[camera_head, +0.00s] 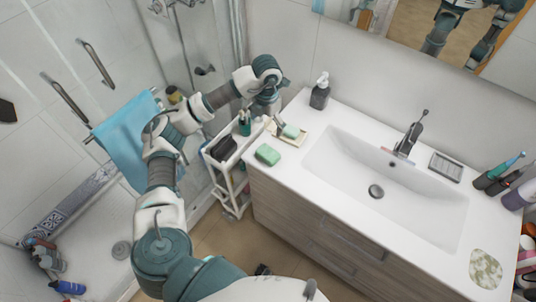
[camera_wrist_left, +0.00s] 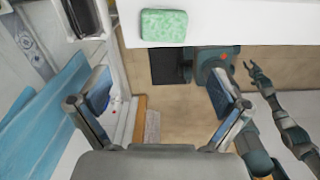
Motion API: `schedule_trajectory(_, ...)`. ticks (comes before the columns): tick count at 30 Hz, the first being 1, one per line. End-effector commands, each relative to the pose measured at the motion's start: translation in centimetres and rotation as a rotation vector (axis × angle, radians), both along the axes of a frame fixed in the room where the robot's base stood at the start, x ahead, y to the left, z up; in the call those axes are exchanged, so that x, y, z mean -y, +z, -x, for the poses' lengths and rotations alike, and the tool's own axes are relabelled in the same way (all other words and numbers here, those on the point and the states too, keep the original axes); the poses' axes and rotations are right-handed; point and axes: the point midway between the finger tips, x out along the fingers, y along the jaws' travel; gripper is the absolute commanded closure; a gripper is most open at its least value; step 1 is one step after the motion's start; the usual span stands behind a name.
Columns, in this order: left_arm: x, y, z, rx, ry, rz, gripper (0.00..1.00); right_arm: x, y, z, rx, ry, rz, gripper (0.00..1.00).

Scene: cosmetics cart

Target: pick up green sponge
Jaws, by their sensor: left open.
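The green sponge (camera_head: 267,155) lies flat on the white counter near its left edge, left of the sink. In the left wrist view the sponge (camera_wrist_left: 164,26) is a textured green block at the top, beyond my fingertips. My left gripper (camera_head: 277,122) is above the counter's back left corner, near the soap dish, and apart from the sponge. In the left wrist view my left gripper (camera_wrist_left: 158,82) has its fingers wide apart with nothing between them. My right gripper (camera_wrist_left: 251,70) shows small at the right of the left wrist view, its fingers apparently spread and empty.
A pale green soap (camera_head: 291,131) sits on a dish behind the sponge. A dark soap dispenser (camera_head: 320,92) stands at the back. A white cart (camera_head: 213,166) holding dark containers stands left of the counter. The sink (camera_head: 385,185) is empty.

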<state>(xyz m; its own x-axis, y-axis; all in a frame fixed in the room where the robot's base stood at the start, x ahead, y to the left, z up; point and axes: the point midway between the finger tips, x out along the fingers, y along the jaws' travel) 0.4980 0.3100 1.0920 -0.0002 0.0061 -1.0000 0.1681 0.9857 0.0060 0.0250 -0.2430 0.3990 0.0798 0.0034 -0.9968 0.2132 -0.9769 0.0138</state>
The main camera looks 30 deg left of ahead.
Motion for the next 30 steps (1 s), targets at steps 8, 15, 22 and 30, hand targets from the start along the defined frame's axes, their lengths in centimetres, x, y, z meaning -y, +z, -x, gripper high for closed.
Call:
schedule_trajectory(8,0.2,-6.7,0.2,-0.005,-0.005,0.004,0.0,0.0,0.5,-0.1,0.001,0.0,0.0,0.6)
schedule_trajectory(15,0.2,-10.4,0.1,-0.001,-0.005,0.005,0.0,0.0,0.8,-0.2,-0.003,0.0,0.001,0.6)
schedule_trajectory(22,0.4,-12.5,0.3,-0.002,-0.007,0.006,0.0,-0.1,1.3,-0.3,-0.001,0.0,0.0,0.6)
schedule_trajectory(30,0.6,-15.9,0.3,-0.001,-0.006,0.007,0.0,-0.1,1.7,-0.3,0.0,0.0,0.0,0.6)
